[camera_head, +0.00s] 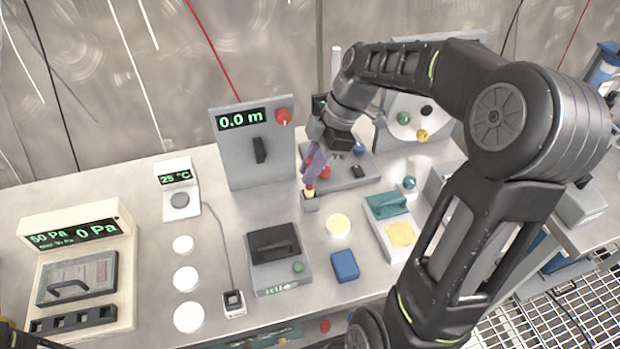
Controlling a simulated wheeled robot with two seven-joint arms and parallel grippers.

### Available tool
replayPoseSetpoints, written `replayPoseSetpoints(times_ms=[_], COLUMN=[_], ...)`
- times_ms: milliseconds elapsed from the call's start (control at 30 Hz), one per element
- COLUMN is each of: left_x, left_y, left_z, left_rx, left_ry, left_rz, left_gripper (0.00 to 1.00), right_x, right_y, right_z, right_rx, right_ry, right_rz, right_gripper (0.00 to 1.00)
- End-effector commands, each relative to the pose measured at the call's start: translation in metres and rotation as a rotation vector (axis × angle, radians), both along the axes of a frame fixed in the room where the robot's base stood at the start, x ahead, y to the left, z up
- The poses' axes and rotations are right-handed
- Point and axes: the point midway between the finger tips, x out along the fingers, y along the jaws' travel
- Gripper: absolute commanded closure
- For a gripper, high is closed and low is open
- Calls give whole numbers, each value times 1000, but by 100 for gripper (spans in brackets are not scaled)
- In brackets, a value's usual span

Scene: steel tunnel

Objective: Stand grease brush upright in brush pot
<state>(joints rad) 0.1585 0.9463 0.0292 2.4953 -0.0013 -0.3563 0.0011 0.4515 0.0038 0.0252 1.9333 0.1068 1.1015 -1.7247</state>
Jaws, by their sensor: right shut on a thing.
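My right gripper (312,172) reaches down from the upper right, with purple fingers pointing down at the middle of the bench. It is shut on the grease brush (309,188), of which only a small pale yellow and reddish lower part shows below the fingers. The brush pot (310,202) is a small dark grey square holder directly under it. The brush's lower end meets the pot's mouth in the picture; I cannot tell how deep it sits inside. The fingers hide most of the brush. My left gripper is not in view.
A grey panel reading 0.0 m (250,165) stands left of the pot. A board with colored knobs (350,172) lies behind and right.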

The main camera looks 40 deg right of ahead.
Motion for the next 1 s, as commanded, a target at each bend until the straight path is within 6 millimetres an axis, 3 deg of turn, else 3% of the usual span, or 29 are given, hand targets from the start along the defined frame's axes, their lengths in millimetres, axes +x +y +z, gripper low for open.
replayPoseSetpoints(times_ms=[233, 500, 900, 933, 1000], left_x=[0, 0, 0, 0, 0], left_y=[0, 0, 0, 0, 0], left_z=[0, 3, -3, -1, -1], left_rx=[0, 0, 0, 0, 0], left_ry=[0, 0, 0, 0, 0], left_rz=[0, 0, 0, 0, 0], left_gripper=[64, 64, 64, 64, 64], right_x=[0, 0, 0, 0, 0], right_y=[0, 0, 0, 0, 0], right_z=[-4, -36, -42, -40, -40], right_rx=[0, 0, -1, -1, -1], right_ry=[1, 1, -1, -1, -1], right_rz=[0, 0, 1, 1, 1], right_gripper=[100, 100, 100, 83, 77])
